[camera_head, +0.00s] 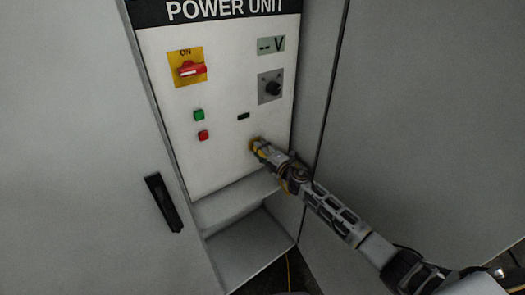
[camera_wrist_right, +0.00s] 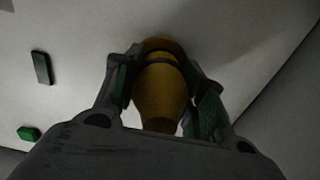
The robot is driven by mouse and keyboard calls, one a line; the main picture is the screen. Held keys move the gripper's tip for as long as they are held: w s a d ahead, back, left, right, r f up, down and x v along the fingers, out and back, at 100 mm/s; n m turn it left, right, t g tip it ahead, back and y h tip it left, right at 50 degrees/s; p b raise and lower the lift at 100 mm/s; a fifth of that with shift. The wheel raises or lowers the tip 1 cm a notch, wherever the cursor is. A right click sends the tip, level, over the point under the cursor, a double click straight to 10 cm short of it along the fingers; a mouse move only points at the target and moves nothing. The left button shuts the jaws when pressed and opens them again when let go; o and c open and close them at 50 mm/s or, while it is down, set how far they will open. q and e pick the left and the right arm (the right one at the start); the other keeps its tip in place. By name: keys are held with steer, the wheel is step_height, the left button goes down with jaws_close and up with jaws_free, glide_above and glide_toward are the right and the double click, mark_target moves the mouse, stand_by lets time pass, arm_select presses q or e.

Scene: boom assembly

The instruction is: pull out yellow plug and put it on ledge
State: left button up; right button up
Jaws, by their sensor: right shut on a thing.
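The yellow plug (camera_head: 256,144) is at the lower right of the white power unit panel (camera_head: 222,165). My right gripper (camera_head: 263,149) is at the panel with its fingers around the plug. In the right wrist view the yellow plug (camera_wrist_right: 160,92) stands between the two fingers of my right gripper (camera_wrist_right: 162,88), which are shut on it. The far end of the plug is against or very near the panel; I cannot tell how deep it sits. The ledge (camera_head: 232,203) is the grey shelf just below the panel, and it looks empty. My left gripper is not in view.
The panel has a red switch on a yellow plate (camera_head: 188,68), a black knob (camera_head: 273,88), a green button (camera_head: 199,115) and a red button (camera_head: 203,135). Cabinet walls stand close on both sides. The left door has a black handle (camera_head: 163,202). An open recess lies below the ledge.

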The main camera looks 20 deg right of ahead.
steer(key=shift+p+v, duration=0.35)
steer(key=shift+v, duration=2.35)
steer(key=s+f+m+t+h+b, duration=0.1)
steer(key=s+m+h, duration=0.3)
steer(key=s, duration=1.1)
steer(key=shift+a+h, duration=0.45)
steer(key=shift+h, duration=0.65)
steer(key=shift+s, duration=0.1)
steer(key=s+f, duration=0.4)
steer(key=f, duration=0.2)
steer(key=shift+s, duration=0.35)
